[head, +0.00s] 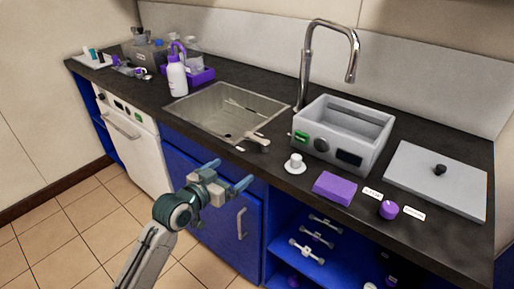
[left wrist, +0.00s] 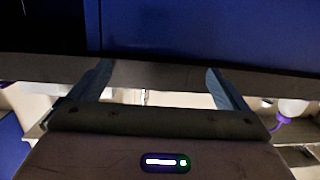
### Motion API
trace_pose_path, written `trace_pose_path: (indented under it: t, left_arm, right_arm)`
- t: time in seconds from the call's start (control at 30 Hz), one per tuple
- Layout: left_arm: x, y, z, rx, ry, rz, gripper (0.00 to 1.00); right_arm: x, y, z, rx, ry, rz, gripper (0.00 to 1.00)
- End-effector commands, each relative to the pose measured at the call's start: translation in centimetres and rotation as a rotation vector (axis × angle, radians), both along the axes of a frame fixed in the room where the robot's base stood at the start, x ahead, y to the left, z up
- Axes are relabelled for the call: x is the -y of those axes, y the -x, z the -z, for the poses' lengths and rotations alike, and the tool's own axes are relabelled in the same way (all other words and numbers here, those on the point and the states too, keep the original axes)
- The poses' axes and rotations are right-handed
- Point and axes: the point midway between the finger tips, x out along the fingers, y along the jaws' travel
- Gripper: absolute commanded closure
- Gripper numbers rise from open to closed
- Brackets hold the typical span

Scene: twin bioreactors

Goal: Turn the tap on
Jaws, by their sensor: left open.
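The chrome tap (head: 325,62) with a tall curved spout stands behind the sink's right end in the head view. A short metal lever-like part (head: 256,143) sits at the front right corner of the steel sink (head: 205,112). My left gripper (head: 228,174) is open and empty, in front of the blue cabinet and below the counter's front edge, apart from the lever. In the left wrist view, the open fingers (left wrist: 160,86) show with nothing between them, against the dark counter edge and blue cabinet front. My right gripper is not in view.
Right of the sink stand a grey water bath (head: 343,128), a white knobbed piece (head: 295,163), a purple block (head: 335,188) and a grey lid (head: 435,185). The floor (head: 75,215) at left is clear.

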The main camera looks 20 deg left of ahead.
Motion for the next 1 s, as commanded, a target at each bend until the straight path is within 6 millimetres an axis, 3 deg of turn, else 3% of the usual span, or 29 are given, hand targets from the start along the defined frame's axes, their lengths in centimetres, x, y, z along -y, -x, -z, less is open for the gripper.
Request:
trace_pose_path:
  t: [0.1,0.23,0.47,0.8,1.0]
  left_arm:
    - [0.8,0.2,-4.1,0.103,0.013,0.039,0.04]
    - [1.3,0.3,-6.0,0.145,0.022,0.057,0.04]
    - [2.2,-2.1,-6.3,0.15,0.029,0.057,0.04]
    - [4.3,-8.0,-6.2,0.146,0.026,0.058,0.04]
    - [4.9,-9.5,-6.1,0.146,0.023,0.057,0.04]
  right_arm:
    - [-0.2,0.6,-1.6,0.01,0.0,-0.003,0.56]
    - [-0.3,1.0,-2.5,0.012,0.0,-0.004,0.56]
    - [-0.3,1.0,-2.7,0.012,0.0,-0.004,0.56]
    - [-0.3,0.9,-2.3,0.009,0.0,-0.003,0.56]
    - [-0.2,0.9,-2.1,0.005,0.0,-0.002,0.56]
